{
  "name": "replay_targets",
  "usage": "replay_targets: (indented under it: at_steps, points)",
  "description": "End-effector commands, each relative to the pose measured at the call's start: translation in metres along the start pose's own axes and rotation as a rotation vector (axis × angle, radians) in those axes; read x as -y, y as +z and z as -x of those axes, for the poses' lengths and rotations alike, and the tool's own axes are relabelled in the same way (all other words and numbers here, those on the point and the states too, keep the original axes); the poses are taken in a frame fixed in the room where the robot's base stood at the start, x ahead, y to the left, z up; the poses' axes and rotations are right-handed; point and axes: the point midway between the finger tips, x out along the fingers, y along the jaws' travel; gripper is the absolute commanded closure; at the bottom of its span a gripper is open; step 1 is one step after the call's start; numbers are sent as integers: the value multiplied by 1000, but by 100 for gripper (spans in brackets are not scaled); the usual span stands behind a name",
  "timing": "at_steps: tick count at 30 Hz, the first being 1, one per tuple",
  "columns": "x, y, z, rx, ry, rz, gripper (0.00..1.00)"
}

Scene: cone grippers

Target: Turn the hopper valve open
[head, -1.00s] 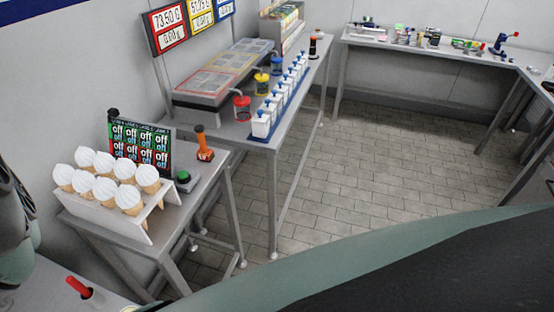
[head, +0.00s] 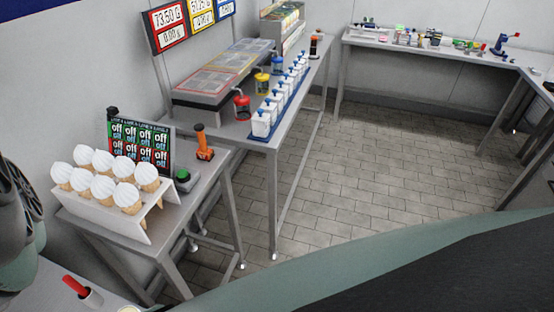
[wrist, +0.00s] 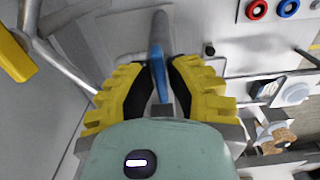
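A blue lever-like handle (wrist: 157,72) stands upright in the middle of the wrist view, at the lower end of a grey pipe (wrist: 160,27). I take it for the hopper valve's handle. My gripper (wrist: 163,68) has yellow fingers with black inner pads, curved inward on both sides of the blue handle. The gap between the fingertips is narrow, and the handle fills most of it, so the fingers look closed on it. In the head view, neither the fingertips nor the valve can be made out.
In the wrist view, a yellow part (wrist: 13,52) is at upper left, and red and blue rings (wrist: 288,7) are at upper right. In the head view, a white rack of cones (head: 105,207) stands on a small table. The tiled floor (head: 350,185) is clear.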

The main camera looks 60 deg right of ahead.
Motion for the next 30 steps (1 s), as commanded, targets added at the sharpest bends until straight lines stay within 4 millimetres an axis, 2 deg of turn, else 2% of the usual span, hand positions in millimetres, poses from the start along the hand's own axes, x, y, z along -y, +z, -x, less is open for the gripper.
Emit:
replay_targets:
  at_steps: [1,7,17,23,30]
  points:
    - [0,1,0,0,-1,-2,80]
    - [0,1,0,1,-2,-2,61]
    - [-1,1,6,1,1,-2,61]
    - [-1,4,34,5,2,-6,61]
    - [-2,2,87,0,3,-6,61]
